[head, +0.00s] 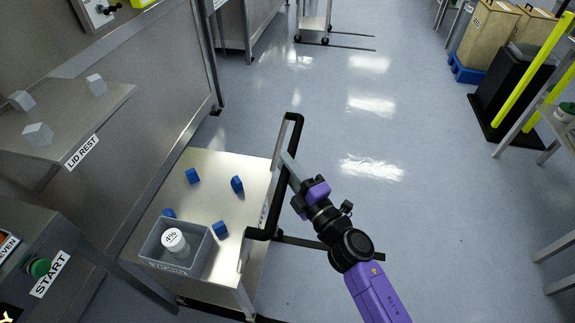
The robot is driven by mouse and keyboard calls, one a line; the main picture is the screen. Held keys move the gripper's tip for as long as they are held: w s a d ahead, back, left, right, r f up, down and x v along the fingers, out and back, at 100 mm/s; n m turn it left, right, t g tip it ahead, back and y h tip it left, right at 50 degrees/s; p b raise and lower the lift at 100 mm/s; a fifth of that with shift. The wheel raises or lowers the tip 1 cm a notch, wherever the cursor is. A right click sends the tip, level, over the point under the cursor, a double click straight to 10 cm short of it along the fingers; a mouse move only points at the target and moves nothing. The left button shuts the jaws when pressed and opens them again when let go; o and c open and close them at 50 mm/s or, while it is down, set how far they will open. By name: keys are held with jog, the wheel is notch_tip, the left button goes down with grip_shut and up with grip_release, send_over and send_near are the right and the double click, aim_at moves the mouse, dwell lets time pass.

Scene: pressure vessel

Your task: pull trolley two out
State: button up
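A steel-topped trolley (215,180) stands at the lower left, against the bench. Its black handle (272,212) rises along its right side. Any number on this trolley is too small to read. My gripper (289,163) is at the handle's upper right part, its grey fingers crossing the bar. The fingers are seen nearly edge-on, so I cannot tell whether they are closed around the bar. On the trolley top are several blue blocks (237,184) and a grey bin (153,247) holding a white-lidded jar (175,242).
Clear blue floor (430,230) lies right of the trolley. A lid rest shelf (60,120) with pale blocks and a start button panel (40,268) stand left. Another trolley (313,22) is at the back. Yellow posts (530,75) and a table leg stand right.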

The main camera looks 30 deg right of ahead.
grip_shut()
dwell(1.1)
